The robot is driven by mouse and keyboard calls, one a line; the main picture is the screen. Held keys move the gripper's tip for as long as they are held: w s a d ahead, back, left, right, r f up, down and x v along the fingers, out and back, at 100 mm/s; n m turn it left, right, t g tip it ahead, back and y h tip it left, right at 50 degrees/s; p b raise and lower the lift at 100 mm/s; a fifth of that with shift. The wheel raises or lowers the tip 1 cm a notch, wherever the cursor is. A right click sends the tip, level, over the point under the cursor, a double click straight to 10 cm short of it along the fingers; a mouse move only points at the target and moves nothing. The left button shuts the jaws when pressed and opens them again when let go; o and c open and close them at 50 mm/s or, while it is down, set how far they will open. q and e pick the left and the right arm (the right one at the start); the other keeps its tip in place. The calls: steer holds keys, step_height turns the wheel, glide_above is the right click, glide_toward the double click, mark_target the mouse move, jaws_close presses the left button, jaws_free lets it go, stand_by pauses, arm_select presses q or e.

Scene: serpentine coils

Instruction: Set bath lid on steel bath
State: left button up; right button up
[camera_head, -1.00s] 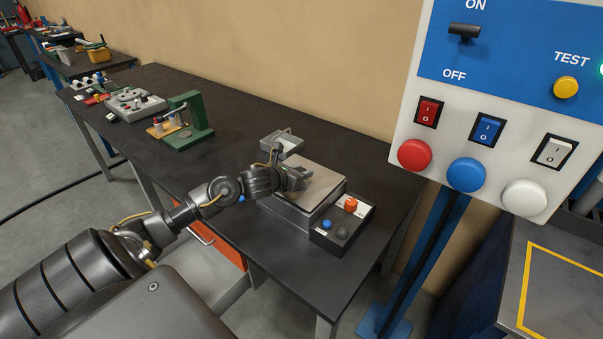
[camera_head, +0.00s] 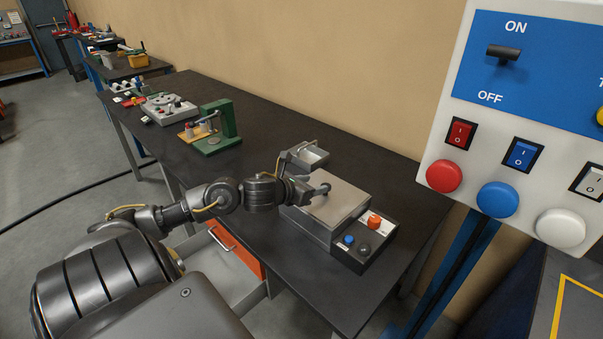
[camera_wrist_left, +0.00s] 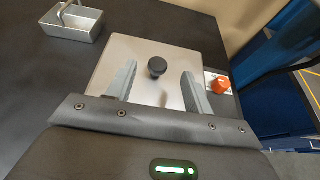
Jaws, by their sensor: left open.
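The bath lid (camera_head: 340,207) is a flat grey plate with a dark round knob (camera_head: 323,190). It lies flat on top of the steel bath (camera_head: 308,226), a box-shaped metal unit on the dark bench, and hides its opening. My left gripper (camera_head: 303,189) is open and empty at the lid's left side, close to the knob. In the left wrist view the lid (camera_wrist_left: 140,50) fills the middle, and the knob (camera_wrist_left: 157,67) shows ahead, between the lines of the two spread fingers, with gaps on both sides. My right gripper is not in view.
A control box with an orange knob (camera_head: 374,222) adjoins the bath's right side. A small metal basket with a handle (camera_head: 312,156) stands behind it. A green press (camera_head: 220,125) is farther left. A drawer with an orange front (camera_head: 236,250) is open below the bench.

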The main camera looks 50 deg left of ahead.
arm_select(q)
steer(key=v, duration=0.5)
steer(key=shift+b, duration=0.3)
steer(key=shift+w+d, duration=0.1)
